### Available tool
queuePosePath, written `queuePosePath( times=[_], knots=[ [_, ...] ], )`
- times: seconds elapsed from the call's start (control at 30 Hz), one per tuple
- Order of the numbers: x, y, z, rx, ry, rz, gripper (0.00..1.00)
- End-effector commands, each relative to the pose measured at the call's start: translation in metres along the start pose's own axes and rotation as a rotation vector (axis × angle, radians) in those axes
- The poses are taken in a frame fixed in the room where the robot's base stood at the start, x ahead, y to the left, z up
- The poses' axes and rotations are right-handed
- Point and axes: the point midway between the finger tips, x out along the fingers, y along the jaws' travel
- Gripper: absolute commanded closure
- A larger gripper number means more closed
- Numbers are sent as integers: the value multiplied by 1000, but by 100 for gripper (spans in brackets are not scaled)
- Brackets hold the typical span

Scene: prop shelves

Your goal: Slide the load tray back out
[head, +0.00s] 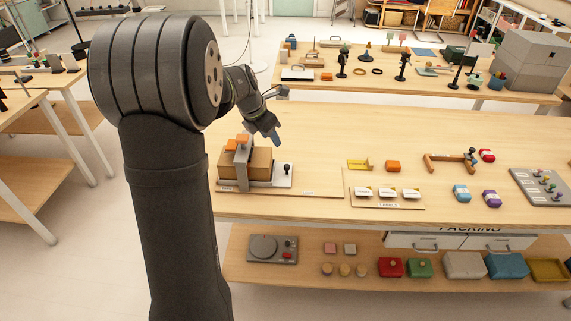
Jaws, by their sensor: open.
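The load tray (283,182) looks like a flat pale plate with a black knob (287,168) standing near its right end. Its left part runs under a brown box (260,163) and a grey upright frame (242,172), so how far in it sits is hard to tell. Orange pieces (242,139) show at the top of the frame. My gripper (275,136) is open and empty, pointing down, with bluish fingertips. In the picture it is above and slightly left of the knob, apart from it. My arm stands just left of the frame.
The tabletop directly right of the tray is clear.

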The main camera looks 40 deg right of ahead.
Motion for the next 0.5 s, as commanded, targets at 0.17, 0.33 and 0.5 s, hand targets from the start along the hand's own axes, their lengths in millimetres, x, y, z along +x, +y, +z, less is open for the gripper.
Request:
queuePosePath(
  times=[0.17, 0.33, 0.5],
  knots=[
    [35, -1, 0, 1, 3, -3, 59],
    [72, -1, -1, 3, 3, -2, 59],
    [109, -1, -1, 4, 3, -2, 59]
  ],
)
